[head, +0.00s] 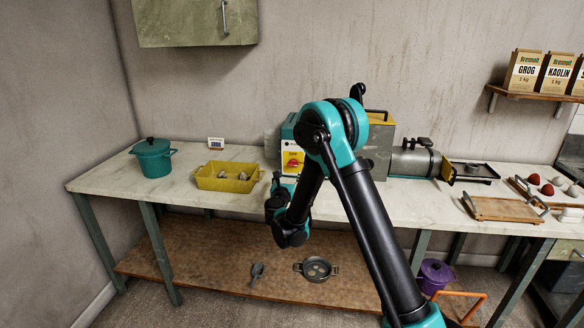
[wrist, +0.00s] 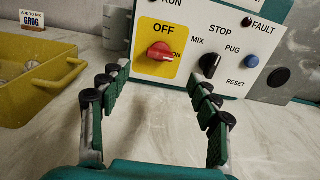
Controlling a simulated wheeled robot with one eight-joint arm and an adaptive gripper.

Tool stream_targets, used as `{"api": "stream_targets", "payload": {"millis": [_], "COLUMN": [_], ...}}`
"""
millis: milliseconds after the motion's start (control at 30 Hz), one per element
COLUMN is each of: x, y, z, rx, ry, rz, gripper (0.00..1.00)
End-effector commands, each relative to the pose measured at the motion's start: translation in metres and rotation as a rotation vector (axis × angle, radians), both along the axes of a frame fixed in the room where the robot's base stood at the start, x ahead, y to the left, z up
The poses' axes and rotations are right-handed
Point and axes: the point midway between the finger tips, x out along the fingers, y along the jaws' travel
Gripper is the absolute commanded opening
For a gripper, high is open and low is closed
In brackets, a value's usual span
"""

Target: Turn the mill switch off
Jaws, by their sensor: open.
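The mill (head: 377,150) stands on the worktop against the wall, partly hidden behind my arm. Its white panel carries a red rotary switch (wrist: 160,52) on a yellow plate (wrist: 164,34) marked OFF at the top and ON at the right. The switch also shows in the head view (head: 293,162). Its red handle lies roughly sideways, with its right end by the ON mark. My gripper (wrist: 158,74) is open and empty, facing the panel. Its fingers stand to the left and right, below and in front of the switch, apart from it. In the head view my arm hides much of the gripper.
A black MIX/PUG knob (wrist: 209,65) and a blue reset button (wrist: 249,61) sit right of the switch. A yellow tub (head: 226,178) and a teal pot (head: 152,158) stand to the left. A wooden tray (head: 500,209) lies at the right. The worktop before the panel is clear.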

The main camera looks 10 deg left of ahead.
Motion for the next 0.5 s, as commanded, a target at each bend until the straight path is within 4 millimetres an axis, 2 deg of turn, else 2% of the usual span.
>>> {"api": "stream_targets", "payload": {"millis": [100,300,500], "x": [0.025,0.062,0.086], "y": [-0.002,-0.003,-0.004], "z": [0.000,0.000,0.000], "rx": [-0.001,-0.001,-0.001], "ry": [0.000,0.000,0.000], "rz": [-0.002,-0.001,-0.001], "gripper": [0.62,0.62,0.62]}}
